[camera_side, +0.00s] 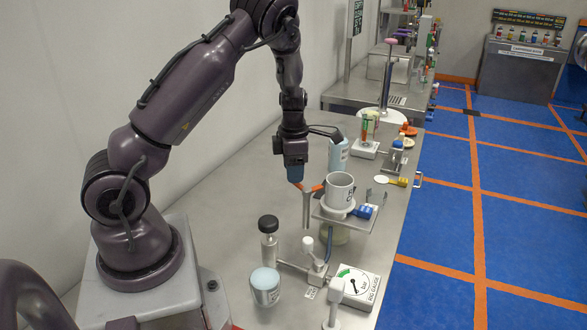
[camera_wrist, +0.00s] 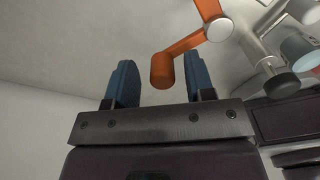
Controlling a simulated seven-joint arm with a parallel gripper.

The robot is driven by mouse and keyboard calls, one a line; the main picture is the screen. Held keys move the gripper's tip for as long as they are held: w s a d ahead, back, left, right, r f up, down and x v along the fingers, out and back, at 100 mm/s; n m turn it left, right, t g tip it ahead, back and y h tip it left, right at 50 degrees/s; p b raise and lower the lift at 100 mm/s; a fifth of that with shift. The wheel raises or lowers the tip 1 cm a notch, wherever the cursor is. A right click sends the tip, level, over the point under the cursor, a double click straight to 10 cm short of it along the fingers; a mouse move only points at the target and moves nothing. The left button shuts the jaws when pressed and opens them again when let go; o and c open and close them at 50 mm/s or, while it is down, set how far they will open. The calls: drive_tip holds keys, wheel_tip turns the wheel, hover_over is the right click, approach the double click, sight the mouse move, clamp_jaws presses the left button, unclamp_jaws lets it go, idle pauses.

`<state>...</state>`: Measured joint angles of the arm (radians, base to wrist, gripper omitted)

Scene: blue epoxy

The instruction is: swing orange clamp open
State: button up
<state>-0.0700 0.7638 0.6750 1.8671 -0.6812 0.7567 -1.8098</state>
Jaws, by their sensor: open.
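The orange clamp (camera_side: 318,187) is a bent orange bar on top of a thin grey post (camera_side: 306,210), left of a grey mug. In the wrist view the orange clamp (camera_wrist: 185,46) bends at a pale round pivot, and its rounded orange end lies between my fingers. My gripper (camera_side: 294,181) points down over the clamp's left end. In the wrist view my gripper (camera_wrist: 161,78) is open, with a blue finger on each side of that end and a visible gap to both. In the side view the gripper hides part of the clamp's left end.
The grey mug (camera_side: 339,190) stands on a small raised platform close to the right of the clamp. The metal bench is clear to the left.

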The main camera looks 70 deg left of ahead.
wheel_tip(320, 180, up, 13)
idle(0.3)
